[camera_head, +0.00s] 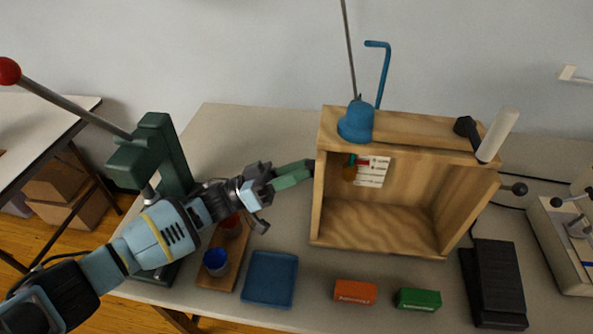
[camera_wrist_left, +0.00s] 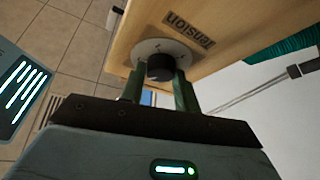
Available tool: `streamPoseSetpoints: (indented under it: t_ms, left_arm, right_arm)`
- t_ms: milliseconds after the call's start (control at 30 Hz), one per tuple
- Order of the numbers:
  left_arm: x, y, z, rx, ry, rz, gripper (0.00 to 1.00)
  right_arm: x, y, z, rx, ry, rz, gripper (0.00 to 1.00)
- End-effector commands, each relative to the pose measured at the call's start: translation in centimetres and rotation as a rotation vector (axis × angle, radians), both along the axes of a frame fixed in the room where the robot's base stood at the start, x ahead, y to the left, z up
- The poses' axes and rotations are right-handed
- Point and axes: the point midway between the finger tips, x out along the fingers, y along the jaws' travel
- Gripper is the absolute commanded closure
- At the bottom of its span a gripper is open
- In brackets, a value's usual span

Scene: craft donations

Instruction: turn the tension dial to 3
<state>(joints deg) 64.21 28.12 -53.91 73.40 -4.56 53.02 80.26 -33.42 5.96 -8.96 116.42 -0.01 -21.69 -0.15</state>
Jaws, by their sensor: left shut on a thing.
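The tension dial (camera_wrist_left: 160,66) is a black knob on a round silver plate (camera_wrist_left: 150,50) with small marks, on the wooden wall of the box (camera_head: 385,233). A "tension" label (camera_wrist_left: 188,28) beside it appears upside down in the left wrist view. My left gripper (camera_head: 302,170) reaches the left outer side of the box. Its green fingers (camera_wrist_left: 160,88) stand on either side of the knob and are shut on it. The dial's marks are too small to read, and I cannot tell its setting. The dial is hidden in the head view.
A blue cone base (camera_head: 356,122) and a white spool (camera_head: 497,135) are on the box top. A blue tray (camera_head: 270,279), an orange box (camera_head: 355,291) and a green box (camera_head: 418,299) lie in front. A dark green lever press (camera_head: 165,150) stands left. A black pedal (camera_head: 496,282) lies right.

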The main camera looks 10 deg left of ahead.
Motion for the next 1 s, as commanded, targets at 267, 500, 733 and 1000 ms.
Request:
streamPoseSetpoints:
  t_ms: [267,500,733,1000]
  left_arm:
    - [0.0,0.0,0.0,0.001,0.001,0.000,0.49]
    - [0.0,0.0,0.0,0.001,0.001,0.000,0.47]
    - [0.0,0.0,0.0,0.001,0.005,0.001,0.47]
    - [-0.1,0.0,0.8,0.003,0.129,0.002,0.47]
  right_arm:
    - [-0.2,-0.1,-0.2,-0.001,0.003,0.001,0.64]
    - [-0.3,-0.1,-0.3,-0.002,0.008,0.002,0.64]
    - [-0.2,-0.1,-0.2,-0.002,0.006,0.002,0.64]
    - [1.4,-0.1,2.3,-0.002,-0.035,0.002,0.64]
